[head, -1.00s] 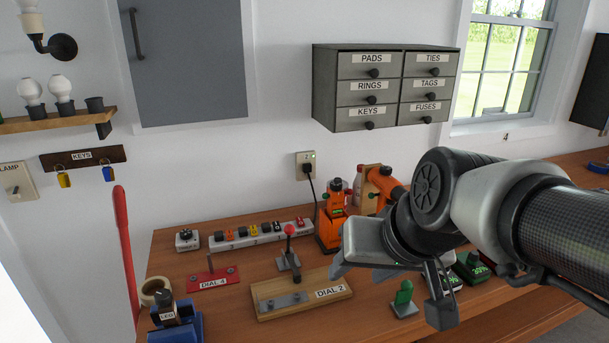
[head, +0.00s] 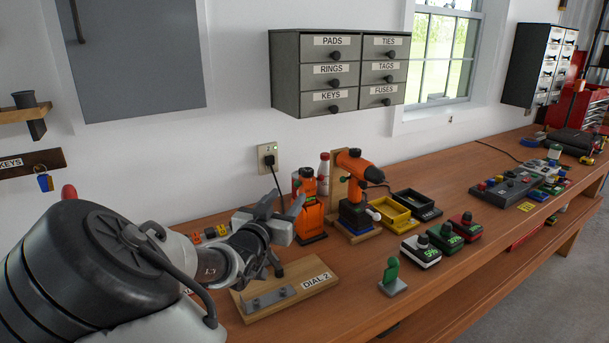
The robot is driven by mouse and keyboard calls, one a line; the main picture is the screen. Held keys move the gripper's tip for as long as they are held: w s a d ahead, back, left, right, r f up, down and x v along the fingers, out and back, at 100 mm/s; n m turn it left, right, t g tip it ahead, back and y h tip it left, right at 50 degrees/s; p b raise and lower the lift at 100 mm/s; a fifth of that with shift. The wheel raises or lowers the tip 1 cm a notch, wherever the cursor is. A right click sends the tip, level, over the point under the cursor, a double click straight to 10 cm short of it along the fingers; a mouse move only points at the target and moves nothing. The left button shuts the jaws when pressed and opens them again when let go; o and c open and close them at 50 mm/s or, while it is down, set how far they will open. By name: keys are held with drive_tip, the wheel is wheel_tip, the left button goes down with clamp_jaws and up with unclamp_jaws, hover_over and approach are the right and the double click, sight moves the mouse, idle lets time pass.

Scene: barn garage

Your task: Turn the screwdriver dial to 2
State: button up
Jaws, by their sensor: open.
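An orange screwdriver (head: 362,168) with a dark tip pointing right sits on a wooden stand (head: 340,190). Its grip runs down to a dark blue base. Just left of it an upright orange tool (head: 310,212) with a black foot stands on the bench. Any dial numbers on these are too small to read. My gripper (head: 284,208) is open, left of the upright orange tool, and its fingers point up and toward that tool. I cannot tell whether they touch it. A wooden board (head: 290,298) labelled DIAL 2 lies below my gripper.
Yellow (head: 388,218) and black (head: 417,204) trays lie right of the screwdriver. White, green (head: 445,236) and red knob boxes and a green upright piece (head: 391,274) stand in front. A wall outlet (head: 268,159) and drawer cabinet (head: 338,72) are behind.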

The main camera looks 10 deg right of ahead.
sight(306, 173)
drive_tip(key=x, duration=1.7)
drive_tip(key=shift+w+d+r, duration=0.1)
drive_tip(key=shift+w+r, duration=0.05)
drive_tip(key=shift+r, duration=0.2)
drive_tip(key=c, duration=1.1)
